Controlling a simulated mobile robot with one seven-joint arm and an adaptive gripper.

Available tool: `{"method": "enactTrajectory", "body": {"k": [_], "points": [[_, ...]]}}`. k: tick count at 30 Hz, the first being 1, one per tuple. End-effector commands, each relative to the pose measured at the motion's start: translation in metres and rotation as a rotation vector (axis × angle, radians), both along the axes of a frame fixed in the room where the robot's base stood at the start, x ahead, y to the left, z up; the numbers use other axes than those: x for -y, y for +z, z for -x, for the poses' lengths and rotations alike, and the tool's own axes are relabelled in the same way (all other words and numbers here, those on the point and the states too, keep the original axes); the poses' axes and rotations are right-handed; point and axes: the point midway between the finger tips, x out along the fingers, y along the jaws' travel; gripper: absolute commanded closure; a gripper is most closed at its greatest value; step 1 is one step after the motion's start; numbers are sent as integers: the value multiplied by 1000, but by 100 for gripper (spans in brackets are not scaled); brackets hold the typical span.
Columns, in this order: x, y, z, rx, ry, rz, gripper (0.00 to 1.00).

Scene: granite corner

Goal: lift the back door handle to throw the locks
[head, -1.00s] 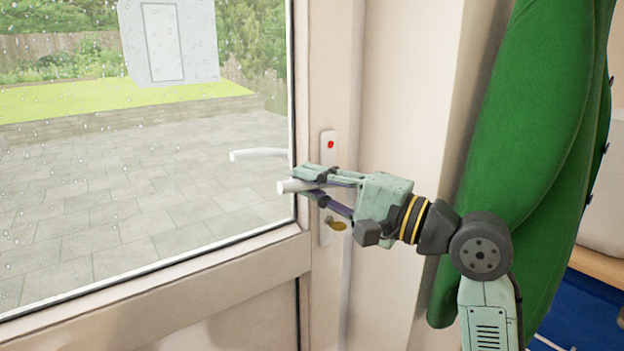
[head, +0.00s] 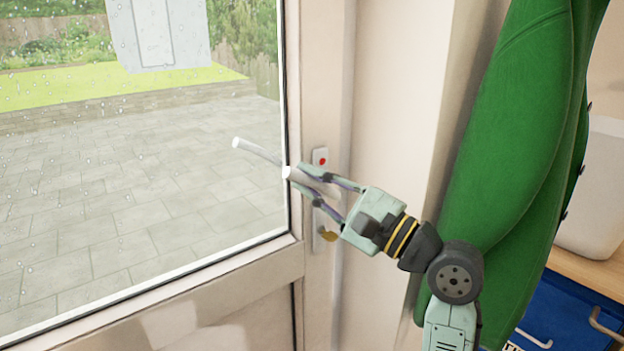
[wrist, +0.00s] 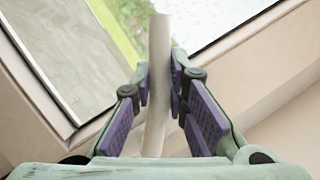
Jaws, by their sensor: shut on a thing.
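The pale lever handle (head: 290,173) of the back door sits on a narrow plate (head: 320,156) with a red dot. My gripper (head: 304,177) is shut on the lever, its fingers on either side of it near the free end. In the wrist view the lever (wrist: 159,45) runs between the purple finger pads (wrist: 160,85). The lever slants, its free end higher than its root. Through the glass, the outside lever (head: 255,151) tilts up to the left too. My fingers hide part of the inside lever. The door looks closed.
A brass-coloured key or turn piece (head: 328,236) sits low on the plate. A wet glass pane (head: 150,190) fills the door's upper part.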

Motion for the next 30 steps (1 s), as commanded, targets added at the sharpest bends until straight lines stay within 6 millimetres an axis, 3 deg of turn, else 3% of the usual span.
{"method": "enactTrajectory", "body": {"k": [8, 9, 18, 30], "points": [[0, 0, 0, 0, 1, -2, 100], [0, 0, 0, 0, 1, -1, 83], [0, 0, 0, 1, -1, 0, 63], [7, -2, 4, 1, -2, -2, 63]]}}
